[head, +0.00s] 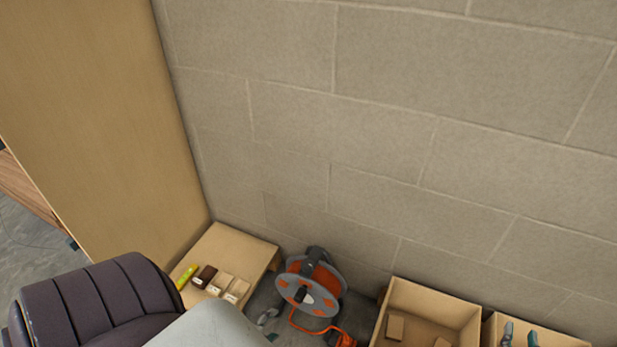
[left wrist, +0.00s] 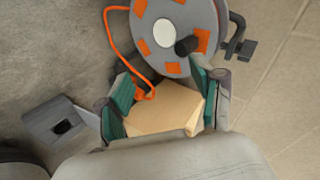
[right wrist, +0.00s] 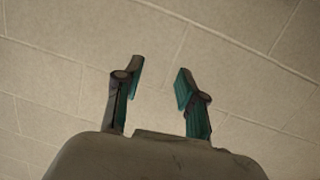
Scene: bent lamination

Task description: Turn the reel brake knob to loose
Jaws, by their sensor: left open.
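The cable reel (head: 318,290) stands on the floor by the wall, with grey flanges, orange patches and an orange cable. In the left wrist view the reel (left wrist: 180,15) is at the top, with a pale hub disc and a dark knob-like part (left wrist: 187,46). I cannot tell if this is the brake knob or a handle. My left gripper (left wrist: 163,86) is open and empty, short of the reel; in the head view its fingers (head: 269,325) partly show left of the reel. My right gripper (right wrist: 157,82) is open and empty, facing the wall.
A low wooden surface (head: 240,243) with several small blocks is left of the reel. Open cardboard boxes (head: 432,298) stand to its right. A tall tan panel (head: 100,120) is at the left. A grey object (left wrist: 62,125) lies on the floor in the left wrist view.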

